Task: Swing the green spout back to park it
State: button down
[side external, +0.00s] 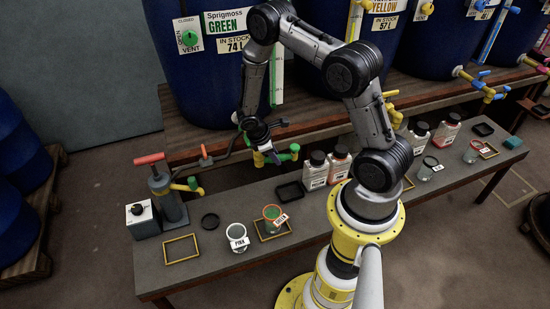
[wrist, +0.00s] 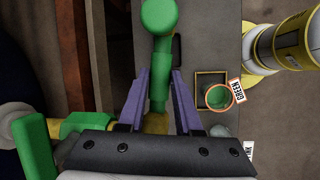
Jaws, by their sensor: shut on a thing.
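The green spout (side external: 295,151) is a short green pipe with a yellow joint, in front of the blue vat labelled Sprigmoss GREEN (side external: 225,70). In the wrist view the spout (wrist: 160,92) lies between my gripper's two purple fingers (wrist: 160,82). My gripper (side external: 272,155) is shut on the spout at the bench's back edge, and partly hides it in the side view. The spout's rounded green end (wrist: 158,15) points away from my palm. A cup with an orange rim and green contents (side external: 272,218) stands on the bench in a yellow frame, apart from the spout.
A clear tagged cup (side external: 237,237) stands left of the green one. A pump with a red handle (side external: 165,190) and a grey box (side external: 142,218) are at the bench's left end. An empty yellow frame (side external: 182,249) lies in front. Several bottles (side external: 315,170) stand to the right.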

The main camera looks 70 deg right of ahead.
jog(key=shift+w+d+r+n+t, duration=0.1)
jog(key=shift+w+d+n+t, duration=0.25)
jog(key=shift+n, duration=0.45)
jog(key=shift+w, duration=0.1)
jog(key=c, duration=0.6)
grip_release()
jog(key=v, duration=1.3)
jog(key=shift+a+r, duration=0.3)
jog(key=shift+a, duration=0.1)
